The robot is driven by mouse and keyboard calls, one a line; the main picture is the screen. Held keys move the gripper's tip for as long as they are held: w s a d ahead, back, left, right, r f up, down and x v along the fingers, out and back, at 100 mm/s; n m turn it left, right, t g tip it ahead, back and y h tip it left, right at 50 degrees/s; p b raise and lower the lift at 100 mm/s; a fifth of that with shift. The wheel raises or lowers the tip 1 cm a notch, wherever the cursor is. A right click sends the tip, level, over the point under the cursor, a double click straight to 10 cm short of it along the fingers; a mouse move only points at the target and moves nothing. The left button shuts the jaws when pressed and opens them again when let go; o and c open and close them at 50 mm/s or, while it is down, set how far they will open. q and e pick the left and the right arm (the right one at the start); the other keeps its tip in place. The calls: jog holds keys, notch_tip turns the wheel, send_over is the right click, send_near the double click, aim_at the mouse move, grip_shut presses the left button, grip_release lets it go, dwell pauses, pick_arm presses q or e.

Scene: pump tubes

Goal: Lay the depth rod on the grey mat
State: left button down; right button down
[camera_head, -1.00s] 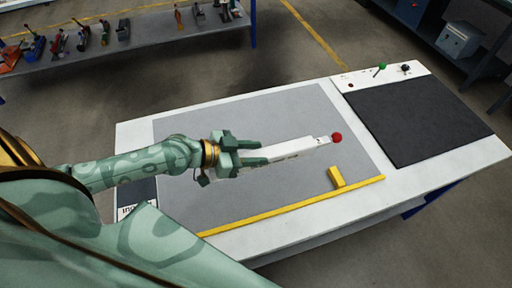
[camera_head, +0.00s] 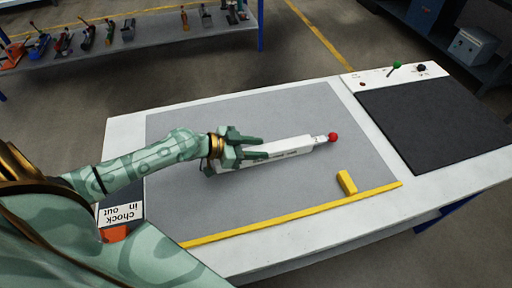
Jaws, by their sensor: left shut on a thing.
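The depth rod (camera_head: 290,148) is a long white bar with a red ball (camera_head: 333,137) at its right end. My left gripper (camera_head: 258,148) has its green fingers shut on the rod's left part. The rod lies roughly level, pointing right and slightly away, over the middle of the grey mat (camera_head: 225,200). Whether it touches the mat or hangs just above it I cannot tell. The fingers hide part of the rod. My right gripper is not in view.
A yellow strip (camera_head: 290,215) runs along the mat's front edge, with a yellow block (camera_head: 347,182) near its right end. A black pad (camera_head: 435,118) lies to the right, with a green knob (camera_head: 397,66) behind it. A "chock in out" label (camera_head: 122,214) is at left.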

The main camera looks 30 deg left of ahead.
pick_arm(q)
jog(key=shift+f, duration=0.1)
jog(key=c, duration=0.9)
grip_release()
jog(key=shift+r, duration=0.2)
jog(key=v, duration=1.2)
jog(key=shift+p, duration=0.35)
